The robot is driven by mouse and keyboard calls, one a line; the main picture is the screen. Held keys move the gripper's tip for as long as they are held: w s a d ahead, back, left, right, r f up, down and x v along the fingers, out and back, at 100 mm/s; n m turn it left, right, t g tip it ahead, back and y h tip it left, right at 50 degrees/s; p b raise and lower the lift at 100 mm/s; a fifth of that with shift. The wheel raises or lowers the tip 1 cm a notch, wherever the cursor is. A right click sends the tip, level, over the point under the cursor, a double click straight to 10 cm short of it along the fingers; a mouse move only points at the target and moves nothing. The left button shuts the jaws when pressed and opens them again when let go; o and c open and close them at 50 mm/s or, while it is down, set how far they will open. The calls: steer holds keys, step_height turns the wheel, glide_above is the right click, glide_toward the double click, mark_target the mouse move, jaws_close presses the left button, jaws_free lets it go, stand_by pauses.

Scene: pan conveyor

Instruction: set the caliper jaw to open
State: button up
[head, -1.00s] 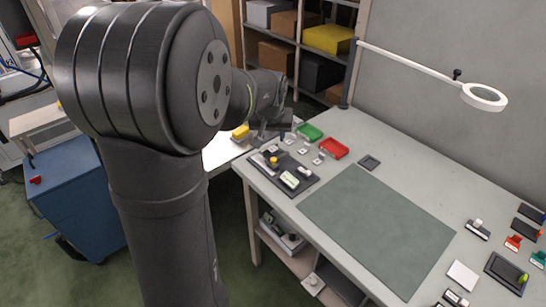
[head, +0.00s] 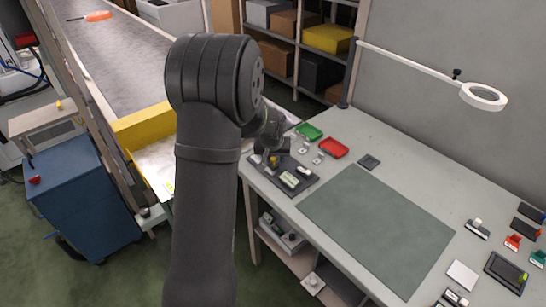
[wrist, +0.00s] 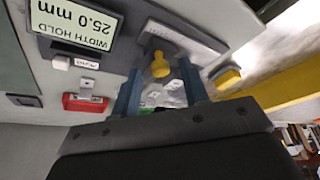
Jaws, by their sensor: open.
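The caliper station is a dark plate (head: 306,184) at the near left corner of the bench. Its pale display (wrist: 75,22) shows upside down in the wrist view and reads 25.0 mm, WIDTH HOLD. A yellow knob (wrist: 160,66), which looks like the caliper jaw's handle, stands beside a white scale strip (wrist: 188,38). In the head view the knob (head: 274,161) is small and close to my gripper. My gripper (wrist: 160,68) is open, its two blue fingers on either side of the knob. I cannot tell whether they touch it.
Green (head: 309,132) and red (head: 333,148) trays stand behind the station, with small white tags nearby. A green-grey mat (head: 378,225) lies clear on the bench. A conveyor (head: 125,60) with a yellow end runs at the left. A ring lamp (head: 483,97) overhangs the back right.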

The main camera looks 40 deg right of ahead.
jaws_close()
steer(key=shift+s+f, duration=0.1)
steer(key=shift+s, duration=0.5)
jaws_free()
steer(key=shift+s, duration=0.1)
steer(key=v, duration=1.7)
steer(key=shift+r, duration=0.25)
